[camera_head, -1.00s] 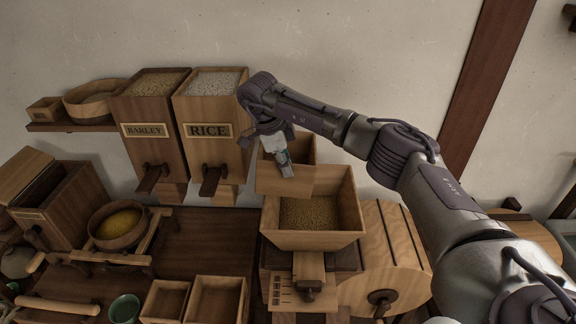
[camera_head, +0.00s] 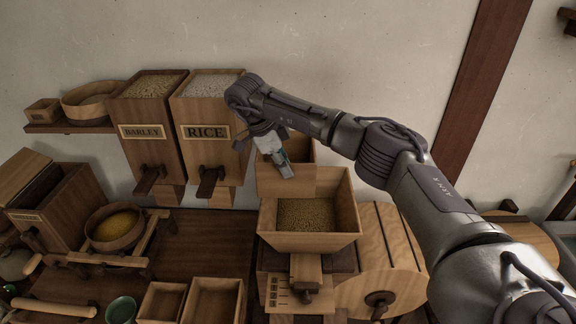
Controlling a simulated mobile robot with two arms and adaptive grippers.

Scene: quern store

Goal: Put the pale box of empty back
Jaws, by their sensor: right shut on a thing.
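A pale wooden box (camera_head: 301,182) is in the upper middle of the head view, just behind the hopper of a mill. My right gripper (camera_head: 285,169) reaches down from the upper left over it and is shut on its near wall. The gripper and wrist cover the box's left part. The part of its inside that shows looks bare. I cannot tell whether the box touches the hopper behind which it shows. My left gripper is not in view.
The mill's hopper (camera_head: 337,240) holds grain. Barley (camera_head: 141,157) and rice (camera_head: 205,157) bins hang left of the gripper. Two open pale boxes, one here (camera_head: 158,301) and one beside it (camera_head: 214,301), stand at the front. A shelf (camera_head: 70,128) is at left.

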